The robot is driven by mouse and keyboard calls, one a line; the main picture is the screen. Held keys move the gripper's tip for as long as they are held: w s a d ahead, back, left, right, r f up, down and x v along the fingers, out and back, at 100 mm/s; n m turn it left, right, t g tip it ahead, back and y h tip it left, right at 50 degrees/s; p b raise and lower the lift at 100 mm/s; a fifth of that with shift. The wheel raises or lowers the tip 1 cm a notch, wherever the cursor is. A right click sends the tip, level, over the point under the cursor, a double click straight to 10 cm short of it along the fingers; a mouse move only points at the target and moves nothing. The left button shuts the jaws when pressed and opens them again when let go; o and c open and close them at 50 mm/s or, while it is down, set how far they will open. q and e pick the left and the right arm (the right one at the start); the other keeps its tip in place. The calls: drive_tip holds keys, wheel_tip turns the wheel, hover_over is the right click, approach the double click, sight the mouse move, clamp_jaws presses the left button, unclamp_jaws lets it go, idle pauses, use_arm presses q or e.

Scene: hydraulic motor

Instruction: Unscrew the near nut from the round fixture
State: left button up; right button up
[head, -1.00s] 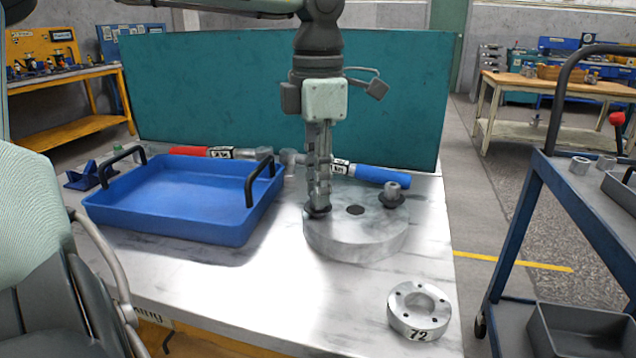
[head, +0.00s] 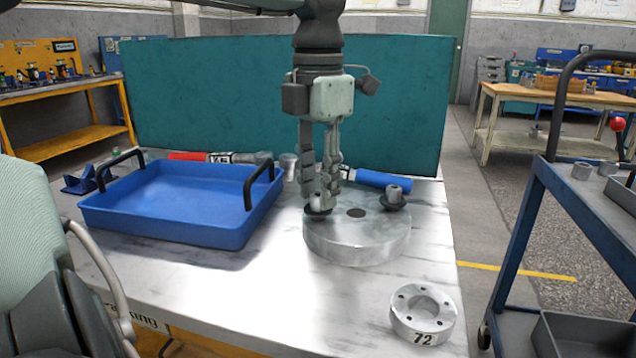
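The round fixture (head: 357,238) is a thick grey disc on the light table, with a dark hole in its top. The near nut (head: 317,203) sits on a dark washer at the disc's left side, partly hidden by my fingers. My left gripper (head: 320,197) points straight down, with one finger on each side of this nut. I cannot tell whether the fingers press on it or stand slightly apart. Another nut (head: 394,193) sits on a dark washer at the disc's right side, apart from the gripper. My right gripper is not in view.
A blue tray (head: 165,228) with black handles stands left of the fixture and looks empty. A red-handled tool (head: 188,156) and a blue-handled tool (head: 383,179) lie behind. A ring marked 72 (head: 405,322) lies at the front right.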

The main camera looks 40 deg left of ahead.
use_arm(q)
drive_tip(key=m+p, duration=0.1)
drive_tip(key=m, duration=0.1)
drive_tip(key=shift+r+m, duration=0.2)
drive_tip(key=shift+m, duration=0.2)
drive_tip(key=shift+m+p, duration=0.65)
drive_tip(key=shift+m, duration=0.25)
drive_tip(key=m+p, duration=0.1)
drive_tip(key=m, duration=0.2)
drive_tip(key=shift+m, duration=0.4)
drive_tip(key=shift+f+m, duration=0.2)
drive_tip(key=shift+m, duration=0.8)
